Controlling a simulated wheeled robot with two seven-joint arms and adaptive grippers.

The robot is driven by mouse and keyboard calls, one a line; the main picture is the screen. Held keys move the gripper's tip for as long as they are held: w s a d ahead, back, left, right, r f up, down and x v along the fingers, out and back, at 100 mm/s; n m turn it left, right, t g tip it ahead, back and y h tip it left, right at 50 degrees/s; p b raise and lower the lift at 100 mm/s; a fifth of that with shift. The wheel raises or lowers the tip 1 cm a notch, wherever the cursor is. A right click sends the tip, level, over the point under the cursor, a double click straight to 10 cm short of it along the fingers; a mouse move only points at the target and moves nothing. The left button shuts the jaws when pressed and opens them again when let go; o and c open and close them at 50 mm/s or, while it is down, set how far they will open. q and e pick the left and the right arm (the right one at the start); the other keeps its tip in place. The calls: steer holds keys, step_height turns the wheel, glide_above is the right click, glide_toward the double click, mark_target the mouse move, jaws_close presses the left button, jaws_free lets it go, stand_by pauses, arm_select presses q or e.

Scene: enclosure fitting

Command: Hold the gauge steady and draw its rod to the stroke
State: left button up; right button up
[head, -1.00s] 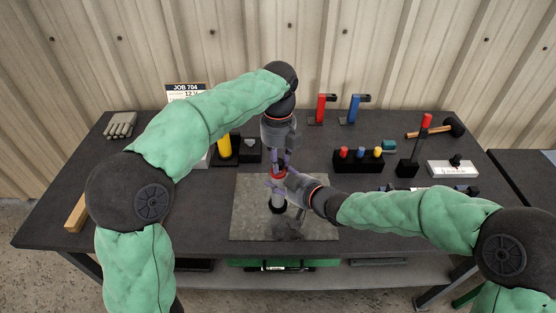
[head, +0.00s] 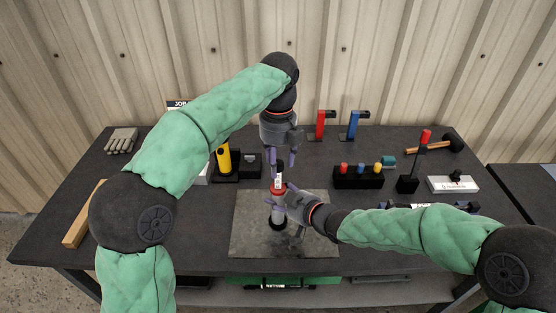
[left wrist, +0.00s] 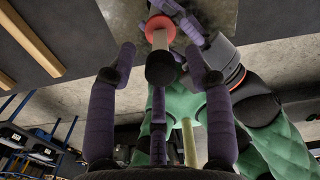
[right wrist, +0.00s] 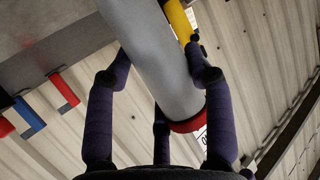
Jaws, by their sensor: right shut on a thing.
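The gauge (head: 278,213) stands upright on a grey plate (head: 250,240). It has a grey cylinder with a red collar (head: 278,189), a pale rod above it and a dark knob on the rod's end; the rod (left wrist: 159,41) and knob (left wrist: 161,68) show clearly in the left wrist view. My right gripper (head: 284,201) is shut on the cylinder from the right; in the right wrist view its fingers flank the cylinder (right wrist: 150,50). My left gripper (head: 282,168) points down above the gauge. Its fingers are spread around the knob, with gaps beside it.
Behind stand a yellow tool (head: 223,158), a red stand (head: 321,124), a blue stand (head: 353,124) and a black block (head: 358,182) with coloured knobs. A hammer (head: 450,145), a white box (head: 453,184) and a red-topped lever (head: 425,137) are at right. Gloves (head: 121,140) lie at left.

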mark_target(278, 162)
arm_select(q)
steer(key=shift+r, duration=3.7)
arm_select(e)
steer(key=o, duration=1.4)
